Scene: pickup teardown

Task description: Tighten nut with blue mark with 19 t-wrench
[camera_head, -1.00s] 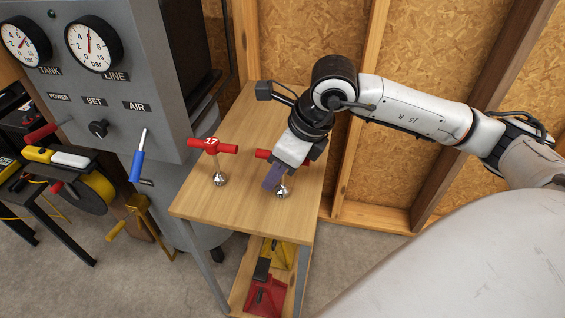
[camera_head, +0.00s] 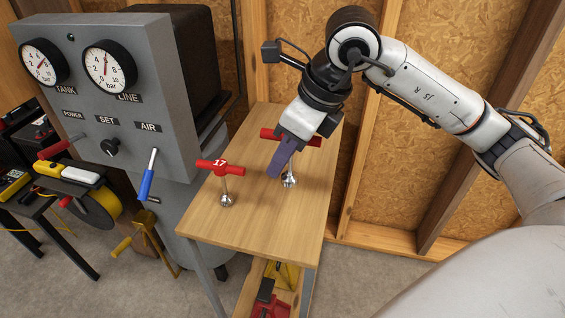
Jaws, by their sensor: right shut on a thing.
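One red-handled T-wrench (camera_head: 312,142) is in the grasp of my right gripper (camera_head: 279,163). Its handle shows on both sides behind the wrist and its round metal socket hangs below, seemingly clear of the table. Any number on it is hidden by the gripper. A second red T-wrench (camera_head: 220,168), marked 17, stands upright, socket down, on the wooden table to the left. The nut with the blue mark is not visible. My left gripper is out of view.
The wooden table (camera_head: 238,225) has bare room at its front and back. A grey gauge panel (camera_head: 125,130) with a blue-handled AIR lever (camera_head: 147,183) stands left. A yellow-handled item (camera_head: 123,246) is below. A stud wall (camera_head: 415,55) closes the back.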

